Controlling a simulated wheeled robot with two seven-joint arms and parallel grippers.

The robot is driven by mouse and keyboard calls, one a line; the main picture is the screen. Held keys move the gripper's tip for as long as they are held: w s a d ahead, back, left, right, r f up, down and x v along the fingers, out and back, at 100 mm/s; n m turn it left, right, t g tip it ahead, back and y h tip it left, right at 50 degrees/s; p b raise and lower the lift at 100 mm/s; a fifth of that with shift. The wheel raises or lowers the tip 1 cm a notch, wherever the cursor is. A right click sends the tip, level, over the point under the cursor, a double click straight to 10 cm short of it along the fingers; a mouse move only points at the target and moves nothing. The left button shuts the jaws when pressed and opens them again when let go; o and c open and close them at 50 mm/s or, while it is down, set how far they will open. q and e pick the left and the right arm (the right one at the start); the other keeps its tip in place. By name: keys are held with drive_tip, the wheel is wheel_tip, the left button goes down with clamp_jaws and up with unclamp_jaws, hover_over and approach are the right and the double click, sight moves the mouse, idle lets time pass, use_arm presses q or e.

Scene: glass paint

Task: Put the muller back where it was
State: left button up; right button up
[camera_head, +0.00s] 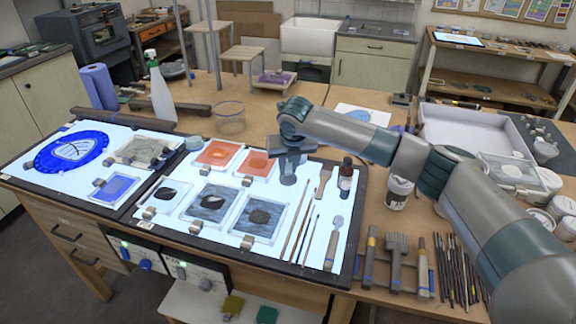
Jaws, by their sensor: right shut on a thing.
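My right gripper (291,150) reaches in from the right over the far right part of the lit panel. It is shut on the muller (288,176), a small grey, round-footed piece directly below the fingers. The gripper hides the muller's upper part. I cannot tell whether its foot touches the lit panel (276,217) or hangs just above it. My left gripper is not in view.
Just right of the muller are a flat brush (324,181) and a dark bottle (346,172). An orange glass tile (257,164) lies to its left. Thin brushes (302,227) lie in front. A white jar (398,191) stands below my right arm.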

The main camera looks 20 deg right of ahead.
drive_tip(key=shift+f, duration=0.15)
drive_tip(key=o, duration=1)
drive_tip(key=b+v, duration=0.4)
drive_tip(key=v, duration=1.3)
drive_tip(key=shift+s+r, duration=0.1)
drive_tip(key=shift+r, duration=0.15)
